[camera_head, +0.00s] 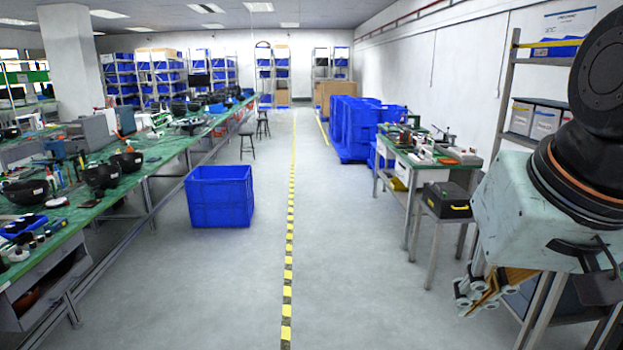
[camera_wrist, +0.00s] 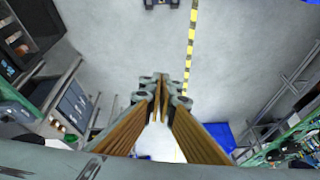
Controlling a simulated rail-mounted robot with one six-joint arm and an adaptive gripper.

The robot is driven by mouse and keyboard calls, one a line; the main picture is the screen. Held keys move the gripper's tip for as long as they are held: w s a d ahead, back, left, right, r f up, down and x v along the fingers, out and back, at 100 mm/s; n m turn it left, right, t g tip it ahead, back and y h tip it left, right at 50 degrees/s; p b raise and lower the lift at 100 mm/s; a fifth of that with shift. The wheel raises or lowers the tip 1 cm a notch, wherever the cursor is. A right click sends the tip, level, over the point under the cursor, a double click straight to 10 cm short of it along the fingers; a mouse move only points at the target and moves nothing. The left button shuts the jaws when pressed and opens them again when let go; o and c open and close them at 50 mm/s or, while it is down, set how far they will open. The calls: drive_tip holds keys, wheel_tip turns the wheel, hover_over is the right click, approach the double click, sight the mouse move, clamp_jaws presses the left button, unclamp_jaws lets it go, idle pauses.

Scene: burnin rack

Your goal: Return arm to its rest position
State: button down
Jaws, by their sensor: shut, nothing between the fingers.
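My gripper (camera_head: 478,298) hangs at the right side of the head view, below the pale, thick arm links. Its fingers point down and to the left, beside the legs of the workbench on the right. In the wrist view the two orange-brown fingers of my gripper (camera_wrist: 160,82) come together at their tips, with nothing held between them. The gripper is over bare floor in the wrist view. Part of the right-hand shelving is hidden behind my arm in the head view.
A green-topped workbench (camera_head: 424,150) and a black case (camera_head: 447,200) stand near my arm. Shelving (camera_head: 507,95) rises at the right. A blue crate (camera_head: 219,196) sits on the floor left of the yellow-black line (camera_head: 289,255). A long bench (camera_head: 160,148) runs along the left. The middle aisle is clear.

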drive_tip(key=s+a+n+g, duration=0.1)
drive_tip(key=s, duration=1)
drive_tip(key=shift+f+n, duration=0.3)
idle(0.6)
wheel_tip(320, 180, down, 7)
drive_tip(key=b, duration=0.6)
drive_tip(key=shift+r, duration=0.2)
drive_tip(key=shift+r, duration=0.1)
idle(0.4)
